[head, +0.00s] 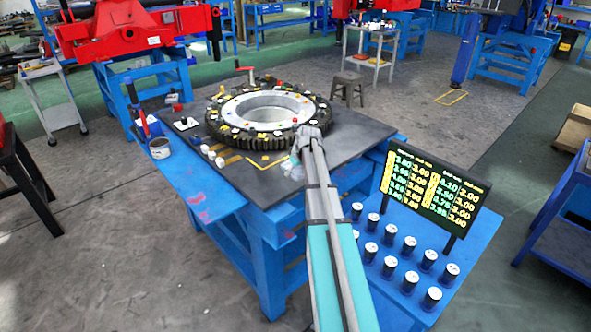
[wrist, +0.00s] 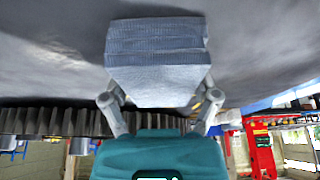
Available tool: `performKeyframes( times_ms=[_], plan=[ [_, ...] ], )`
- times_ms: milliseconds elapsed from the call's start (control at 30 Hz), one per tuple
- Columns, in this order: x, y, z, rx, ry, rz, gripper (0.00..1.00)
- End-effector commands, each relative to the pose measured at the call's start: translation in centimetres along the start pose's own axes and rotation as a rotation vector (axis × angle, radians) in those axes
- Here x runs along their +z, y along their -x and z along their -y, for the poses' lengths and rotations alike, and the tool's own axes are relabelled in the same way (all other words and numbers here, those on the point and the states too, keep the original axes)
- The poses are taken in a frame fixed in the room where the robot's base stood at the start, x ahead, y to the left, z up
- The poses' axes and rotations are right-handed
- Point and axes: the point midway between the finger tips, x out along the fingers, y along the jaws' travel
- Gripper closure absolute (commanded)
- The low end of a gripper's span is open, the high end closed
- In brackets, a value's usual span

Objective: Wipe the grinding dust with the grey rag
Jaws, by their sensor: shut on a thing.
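The grey rag (wrist: 157,62) is a folded, blue-grey ribbed cloth between the two fingers of my gripper (wrist: 158,102) in the wrist view. My gripper is shut on it. In the head view my gripper (head: 297,160) is low over the dark tabletop (head: 345,140), at the near side of the toothed ring. A pale bit of the rag shows at its left. I cannot tell whether the rag touches the top. No grinding dust can be made out for sure; dark patches on the grey surface in the wrist view may be dust or shadow.
The black toothed ring (head: 228,127) with small parts on it fills the table's middle. White pieces (head: 212,155), a yellow corner mark (head: 266,162) and a grey pot (head: 160,148) lie left. A number board (head: 432,190) and several dark cylinders (head: 390,234) stand on the right shelf.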

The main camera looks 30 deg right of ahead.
Motion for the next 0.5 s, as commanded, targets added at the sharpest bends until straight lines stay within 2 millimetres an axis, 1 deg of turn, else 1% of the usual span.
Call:
performKeyframes(
  times_ms=[33, 333, 500],
  plan=[
    [0.11, -0.08, 0.27, -0.006, 0.001, 0.004, 0.60],
    [0.27, -0.03, 0.34, -0.007, 0.001, 0.005, 0.60],
    [1.00, 0.32, 0.39, -0.007, 0.001, 0.006, 0.60]
  ],
)
